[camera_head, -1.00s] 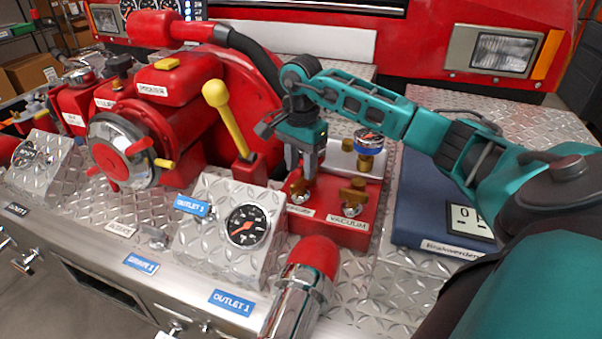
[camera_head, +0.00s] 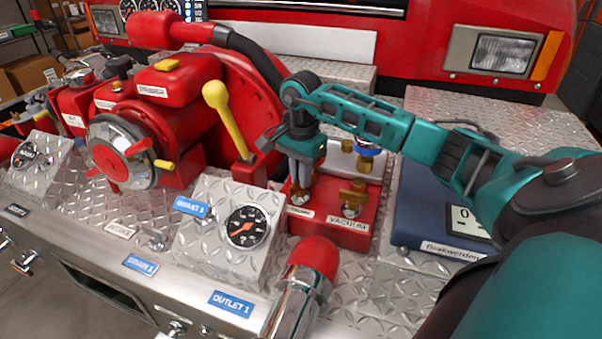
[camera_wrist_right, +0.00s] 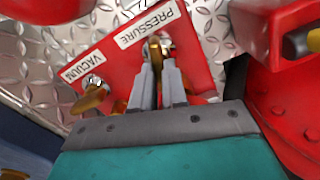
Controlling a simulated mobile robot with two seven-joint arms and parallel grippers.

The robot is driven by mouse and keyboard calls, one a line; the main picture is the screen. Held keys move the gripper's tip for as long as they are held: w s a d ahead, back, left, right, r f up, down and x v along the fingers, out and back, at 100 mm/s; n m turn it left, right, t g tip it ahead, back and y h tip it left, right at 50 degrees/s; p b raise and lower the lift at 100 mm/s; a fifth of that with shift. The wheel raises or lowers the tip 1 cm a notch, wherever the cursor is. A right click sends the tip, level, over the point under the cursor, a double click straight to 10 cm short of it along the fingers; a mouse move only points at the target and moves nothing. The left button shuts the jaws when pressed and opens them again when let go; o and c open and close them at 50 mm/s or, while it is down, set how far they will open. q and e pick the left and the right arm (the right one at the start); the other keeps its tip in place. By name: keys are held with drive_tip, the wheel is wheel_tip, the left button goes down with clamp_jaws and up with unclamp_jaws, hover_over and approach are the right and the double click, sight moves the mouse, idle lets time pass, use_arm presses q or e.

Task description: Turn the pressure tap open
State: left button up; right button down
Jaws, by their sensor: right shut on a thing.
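The pressure tap is a small brass tap on the red block (camera_head: 331,237), in front of the label PRESSURE, which reads clearly in the right wrist view (camera_wrist_right: 146,25). My right gripper (camera_head: 301,191) points down at it and is shut on its brass handle (camera_wrist_right: 155,50). In the head view the fingers hide most of this tap. The vacuum tap (camera_head: 353,195), also brass, stands just to the right on the same block. In the wrist view the vacuum tap (camera_wrist_right: 92,98) is to the left, clear of the fingers. My left gripper is not in view.
A yellow-knobbed lever (camera_head: 228,115) stands close to the left of my right gripper. A pressure gauge (camera_head: 247,227) and a red-capped chrome outlet (camera_head: 313,262) are in front. A blue case (camera_head: 420,200) lies to the right, under my forearm. A blue-ringed brass fitting (camera_head: 369,150) stands behind.

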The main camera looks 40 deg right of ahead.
drive_tip(key=n+b, duration=0.1)
drive_tip(key=n, duration=0.2)
drive_tip(key=shift+w+n, duration=0.1)
drive_tip(key=shift+n, duration=0.3)
drive_tip(key=c, duration=1.2)
unclamp_jaws()
drive_tip(key=shift+o, duration=0.2)
drive_tip(key=shift+r, duration=0.1)
wheel_tip(320, 180, up, 13)
drive_tip(key=shift+p, duration=0.35)
